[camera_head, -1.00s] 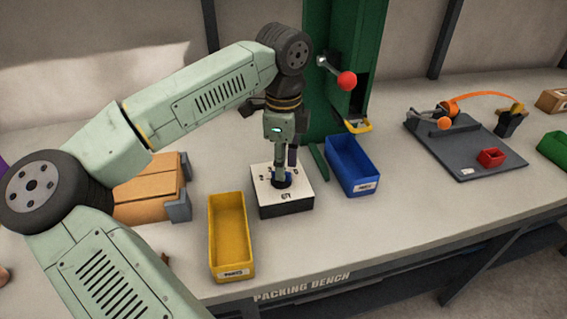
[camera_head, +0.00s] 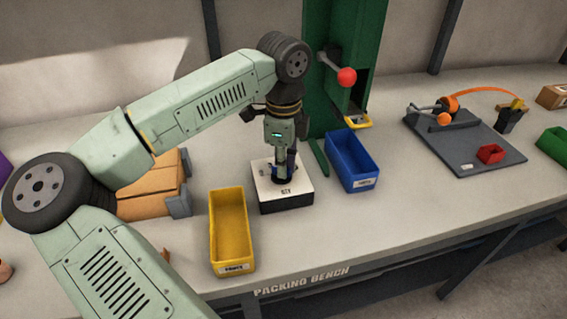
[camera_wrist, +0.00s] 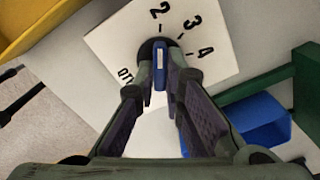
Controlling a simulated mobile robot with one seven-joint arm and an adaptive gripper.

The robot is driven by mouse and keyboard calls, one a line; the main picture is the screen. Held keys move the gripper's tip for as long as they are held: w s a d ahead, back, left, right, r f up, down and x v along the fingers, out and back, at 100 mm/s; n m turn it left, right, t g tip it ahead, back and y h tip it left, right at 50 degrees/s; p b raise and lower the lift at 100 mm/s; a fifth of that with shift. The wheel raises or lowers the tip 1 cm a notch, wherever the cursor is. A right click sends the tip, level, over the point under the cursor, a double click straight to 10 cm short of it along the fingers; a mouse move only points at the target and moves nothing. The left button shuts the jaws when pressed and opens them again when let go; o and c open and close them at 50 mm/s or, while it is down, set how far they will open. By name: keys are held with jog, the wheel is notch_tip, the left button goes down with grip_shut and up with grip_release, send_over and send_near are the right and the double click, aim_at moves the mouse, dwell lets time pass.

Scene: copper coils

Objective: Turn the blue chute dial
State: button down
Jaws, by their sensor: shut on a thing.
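The chute dial is a blue bar knob (camera_wrist: 160,66) with a white line on a round black base, seen in the wrist view. It sits on a white dial plate (camera_wrist: 108,38) with the numbers 2, 3 and 4 and the letters QTY around it. In the head view the plate tops a low black-sided box (camera_head: 299,191) on the bench. My gripper (camera_wrist: 161,77) points down over the plate, its fingers on either side of the blue knob and shut on it. In the head view my gripper (camera_head: 283,178) hides most of the knob.
A yellow bin (camera_head: 216,225) stands left of the dial box and a blue bin (camera_head: 374,171) right of it. A green column (camera_head: 322,95) with a red-knobbed lever (camera_head: 346,77) rises behind. Cardboard boxes (camera_head: 150,194) lie left.

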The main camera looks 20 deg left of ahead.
jog(key=shift+f+m+b, duration=0.1)
jog(key=shift+m+b, duration=0.3)
jog(key=shift+b, duration=0.2)
jog(key=shift+f+m+b, duration=0.1)
jog(key=shift+m+b, duration=0.5)
jog(key=shift+b, duration=0.15)
jog(key=m+b, duration=0.2)
jog(key=shift+s+m, duration=0.1)
jog(key=shift+m, duration=0.2)
jog(key=m+b, duration=0.3)
jog(key=m, duration=0.3)
jog(key=shift+s+a, duration=0.1)
jog(key=m+b, duration=0.1)
jog(key=m, duration=0.5)
jog(key=shift+a+r+m+b, duration=0.1)
jog(key=shift+r+m+b, duration=0.1)
jog(key=shift+m+b, duration=0.15)
jog(key=m, duration=0.6)
jog(key=shift+a+m, duration=0.15)
jog(key=shift+m, duration=0.1)
jog(key=c, duration=1.7)
grip_release()
